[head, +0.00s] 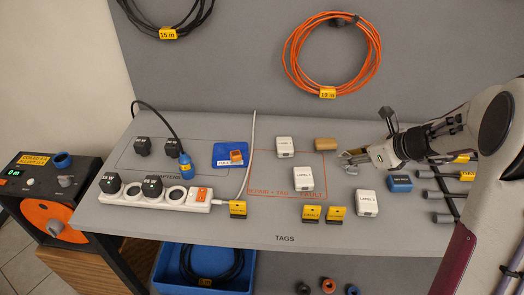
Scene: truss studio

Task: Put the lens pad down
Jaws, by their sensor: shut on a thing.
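My gripper (347,159) is above the right part of the grey bench, reaching in from the right. It is shut on a small grey thing (351,170) that shows just below the fingertips. This seems to be the lens pad, but it is small and partly hidden by the fingers. It is held close above the bench, between the tan block and a white adapter; I cannot tell the exact gap.
A tan block (325,144) and white adapters (366,203) lie around the gripper. Yellow tags (312,213) stand at the front. A blue tray (230,154) and a power strip (160,193) are at left.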

